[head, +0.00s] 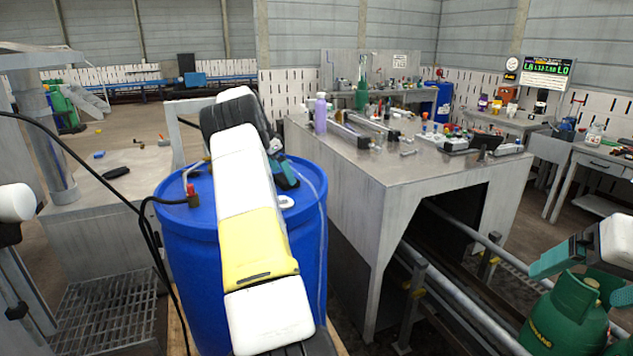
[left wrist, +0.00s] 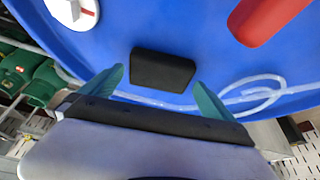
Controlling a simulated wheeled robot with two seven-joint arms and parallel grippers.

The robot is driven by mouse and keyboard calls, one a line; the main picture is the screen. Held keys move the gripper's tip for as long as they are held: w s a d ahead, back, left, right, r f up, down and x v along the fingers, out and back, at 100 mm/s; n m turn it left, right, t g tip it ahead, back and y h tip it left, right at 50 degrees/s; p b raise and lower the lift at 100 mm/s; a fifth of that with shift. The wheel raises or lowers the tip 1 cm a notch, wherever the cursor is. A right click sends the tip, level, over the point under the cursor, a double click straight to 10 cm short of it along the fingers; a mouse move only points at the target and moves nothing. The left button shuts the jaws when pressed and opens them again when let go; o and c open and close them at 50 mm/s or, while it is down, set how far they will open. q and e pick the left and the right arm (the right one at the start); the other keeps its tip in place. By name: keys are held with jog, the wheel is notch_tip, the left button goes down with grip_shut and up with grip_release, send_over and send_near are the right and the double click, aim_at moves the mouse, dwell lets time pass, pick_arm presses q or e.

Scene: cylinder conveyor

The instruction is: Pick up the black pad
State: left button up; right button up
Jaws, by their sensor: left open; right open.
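The black pad (left wrist: 162,70) lies on the blue top of the drum (head: 185,265), as the left wrist view shows. My left gripper (left wrist: 158,84) is open, with one teal finger on each side of the pad and a gap on both sides. The pad looks slightly turned relative to the fingers. In the head view my left gripper (head: 283,175) is over the drum's top, and the pad cannot be made out there. My right gripper (head: 555,258) is at the right edge of the head view, near a green gas cylinder (head: 568,315).
On the drum are a white cap (left wrist: 74,12), a red part (left wrist: 262,20) and a clear looped hose (left wrist: 255,95). A black cable (head: 85,160) runs to a fitting on the drum's left. A grey workbench (head: 420,180) with several items stands right of the drum.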

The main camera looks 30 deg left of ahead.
pick_arm(q)
jog(key=shift+x, duration=1.05)
jog(key=c, duration=1.1)
jog(key=shift+o, duration=0.2)
jog(key=shift+r, duration=0.1)
notch_tip(320, 180, up, 3)
jog(key=shift+r, duration=0.15)
jog(key=s+d, duration=0.3)
jog(key=s, duration=0.1)
jog(key=s+d+r, duration=0.1)
jog(key=s+d, duration=0.6)
jog(key=s, duration=0.1)
jog(key=shift+d+r, duration=0.2)
jog(key=shift+d, duration=0.15)
